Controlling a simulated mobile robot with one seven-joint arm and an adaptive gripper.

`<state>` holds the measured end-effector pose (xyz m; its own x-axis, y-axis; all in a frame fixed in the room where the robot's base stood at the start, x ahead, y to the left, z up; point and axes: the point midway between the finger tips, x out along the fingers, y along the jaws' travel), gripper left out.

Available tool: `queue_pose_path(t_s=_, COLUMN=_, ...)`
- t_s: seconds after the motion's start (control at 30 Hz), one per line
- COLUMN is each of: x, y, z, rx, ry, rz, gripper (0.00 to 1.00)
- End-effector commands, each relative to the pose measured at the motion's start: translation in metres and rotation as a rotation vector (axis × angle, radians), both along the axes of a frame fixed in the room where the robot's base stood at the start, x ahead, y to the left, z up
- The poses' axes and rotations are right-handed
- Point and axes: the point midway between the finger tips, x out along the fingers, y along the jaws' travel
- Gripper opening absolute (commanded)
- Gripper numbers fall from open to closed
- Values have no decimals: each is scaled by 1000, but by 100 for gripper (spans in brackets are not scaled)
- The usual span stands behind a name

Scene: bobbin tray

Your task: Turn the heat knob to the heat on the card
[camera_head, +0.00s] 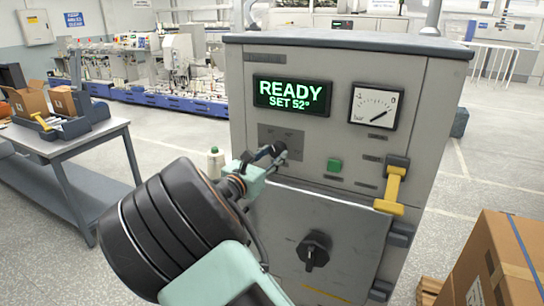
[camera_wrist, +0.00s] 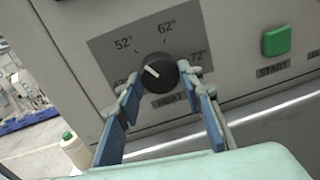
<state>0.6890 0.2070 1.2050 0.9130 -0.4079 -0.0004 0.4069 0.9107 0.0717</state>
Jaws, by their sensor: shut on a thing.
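The heat knob (camera_wrist: 158,73) is round and black with a white pointer, on a dark panel marked 52°, 62° and 72°; a lower left mark is mostly hidden. The pointer slants up and left, between that mark and 52°. My gripper (camera_wrist: 160,82) has its blue fingers on both sides of the knob, shut on it. In the head view my gripper (camera_head: 264,158) reaches the panel and mostly hides the knob. The display (camera_head: 291,95) reads "READY SET 52°" in green. I cannot make out a card with a heat on it.
A green START button (camera_wrist: 277,41) is right of the knob. The grey cabinet (camera_head: 345,60) also has a dial gauge (camera_head: 375,106), a yellow handle (camera_head: 393,188) and a lower black knob (camera_head: 313,251). A cardboard box (camera_head: 500,262) stands at right, a table (camera_head: 70,144) at left.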

Motion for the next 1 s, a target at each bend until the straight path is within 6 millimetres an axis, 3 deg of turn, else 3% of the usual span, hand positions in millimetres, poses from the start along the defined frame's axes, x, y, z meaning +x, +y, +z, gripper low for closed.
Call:
queue_pose_path(t_s=0.37, x=0, y=0, z=-5, rx=157, ry=-57, rz=0, gripper=10)
queue_pose_path(t_s=1.0, x=0, y=-1, z=-7, rx=719, ry=-263, rz=1, gripper=10)
